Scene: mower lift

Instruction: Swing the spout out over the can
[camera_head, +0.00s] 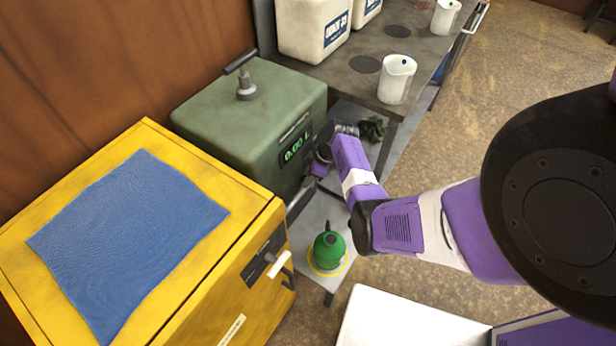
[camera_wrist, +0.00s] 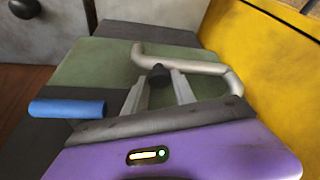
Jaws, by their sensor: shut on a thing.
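The green dispenser (camera_head: 245,115) stands behind the yellow cabinet, with a pump handle on top and a display reading 0.00 L. Its grey bent spout (camera_head: 300,198) runs along the front toward the yellow cabinet, and the spout shows in the wrist view (camera_wrist: 200,65) too. My gripper (camera_head: 313,175) is at the dispenser's front; in the wrist view its fingers (camera_wrist: 158,88) are on either side of a dark knob (camera_wrist: 158,74) on the spout. The green can (camera_head: 328,250) stands upright inside a yellow ring, low in front of the dispenser. The can does not show in the wrist view.
The yellow cabinet (camera_head: 240,200) carries a blue cloth (camera_head: 130,240) and has a handle on its front. A grey bench (camera_head: 345,75) behind holds white jugs (camera_head: 312,28) and a beaker (camera_head: 396,80). A dark crumpled rag (camera_head: 372,129) lies below it. Open floor is to the right.

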